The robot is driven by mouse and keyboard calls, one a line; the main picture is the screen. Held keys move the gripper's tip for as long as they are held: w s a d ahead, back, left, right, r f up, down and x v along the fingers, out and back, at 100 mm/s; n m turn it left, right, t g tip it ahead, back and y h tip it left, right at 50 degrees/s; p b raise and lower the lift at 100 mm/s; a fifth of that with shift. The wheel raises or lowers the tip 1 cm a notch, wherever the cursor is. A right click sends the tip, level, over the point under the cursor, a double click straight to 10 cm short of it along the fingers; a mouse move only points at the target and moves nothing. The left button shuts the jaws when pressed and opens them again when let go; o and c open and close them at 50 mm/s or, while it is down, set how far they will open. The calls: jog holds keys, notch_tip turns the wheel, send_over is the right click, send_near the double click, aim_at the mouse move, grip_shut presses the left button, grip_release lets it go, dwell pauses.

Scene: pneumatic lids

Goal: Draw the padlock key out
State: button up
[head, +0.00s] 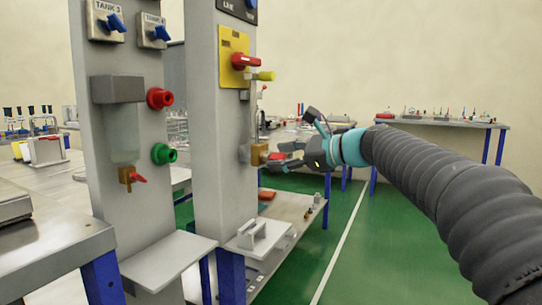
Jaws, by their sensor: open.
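A brass padlock (259,154) hangs at the right edge of the grey column, below the yellow switch plate. A small red piece, which looks like the padlock key (275,156), sticks out from the padlock's right side. My gripper (280,157) comes in from the right, with its dark fingers open close around the red key. At this size I cannot tell whether the fingers touch it. The gripper partly hides the key.
The column carries a yellow plate (232,67) with a red rotary handle (248,61) above the padlock. A second panel with a red knob (160,98) and a green knob (163,154) stands left. A low shelf (300,214) is below. The green floor is clear at right.

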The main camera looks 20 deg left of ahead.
jog(key=shift+c, duration=0.3)
grip_shut()
jog(key=shift+f+v, duration=0.15)
jog(key=shift+v, duration=0.55)
jog(key=shift+f+v, duration=0.15)
jog(key=shift+v, duration=0.5)
jog(key=shift+w+d, duration=0.1)
jog(key=d+r+p, duration=0.1)
jog(key=d+r, duration=0.4)
jog(key=r, duration=0.2)
jog(key=shift+r, duration=0.25)
dwell(0.6)
dwell(0.4)
